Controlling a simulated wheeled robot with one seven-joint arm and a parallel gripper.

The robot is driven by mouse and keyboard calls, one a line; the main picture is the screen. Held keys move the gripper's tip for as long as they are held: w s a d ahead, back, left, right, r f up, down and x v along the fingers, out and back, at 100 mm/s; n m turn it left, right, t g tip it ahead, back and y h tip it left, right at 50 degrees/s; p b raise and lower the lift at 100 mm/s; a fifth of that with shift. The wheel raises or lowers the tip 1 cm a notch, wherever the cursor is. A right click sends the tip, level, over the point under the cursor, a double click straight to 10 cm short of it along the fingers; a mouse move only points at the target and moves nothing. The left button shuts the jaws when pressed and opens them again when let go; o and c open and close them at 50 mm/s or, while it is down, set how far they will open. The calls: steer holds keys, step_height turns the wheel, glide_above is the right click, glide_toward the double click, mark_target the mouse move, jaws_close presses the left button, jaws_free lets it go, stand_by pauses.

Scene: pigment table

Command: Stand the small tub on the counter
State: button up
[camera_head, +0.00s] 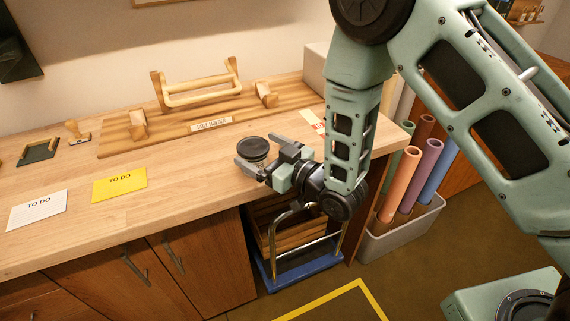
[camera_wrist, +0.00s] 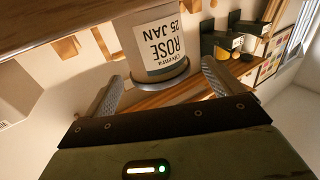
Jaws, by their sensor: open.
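The small tub (camera_head: 254,149) has a dark round lid and pale sides. It is upright at the counter (camera_head: 200,165), near the front edge. My gripper (camera_head: 252,152) is open, with one finger to each side of the tub at about lid height. In the wrist view, which is upside down, the tub (camera_wrist: 160,38) has a white label reading "ROSE 25 JAN". It shows between and just beyond the open fingers (camera_wrist: 160,82), with visible gaps at both sides. The counter (camera_wrist: 60,22) runs along the top of that view.
A wooden roll holder (camera_head: 200,108) stands behind the tub. A yellow card (camera_head: 119,185), a white card (camera_head: 37,211) and a stamp (camera_head: 77,132) lie to the left. A bin of coloured rolls (camera_head: 400,225) stands at right. Counter between the tub and yellow card is clear.

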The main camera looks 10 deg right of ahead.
steer(key=s+d+r+g+h, duration=0.2)
steer(key=s+d+g+h, duration=0.2)
steer(key=s, duration=0.5)
steer(key=s+d+r+g+h+b, duration=0.1)
steer(key=s+d+r+g+h, duration=0.1)
steer(key=s, duration=0.7)
steer(key=s+d+r+m+g+h+b, duration=0.1)
steer(key=s+d+g+h, duration=0.4)
steer(key=s, duration=0.5)
steer(key=shift+d+r+g+h, duration=0.3)
steer(key=shift+r+g, duration=0.6)
steer(key=shift+g, duration=0.2)
steer(key=shift+s, duration=0.1)
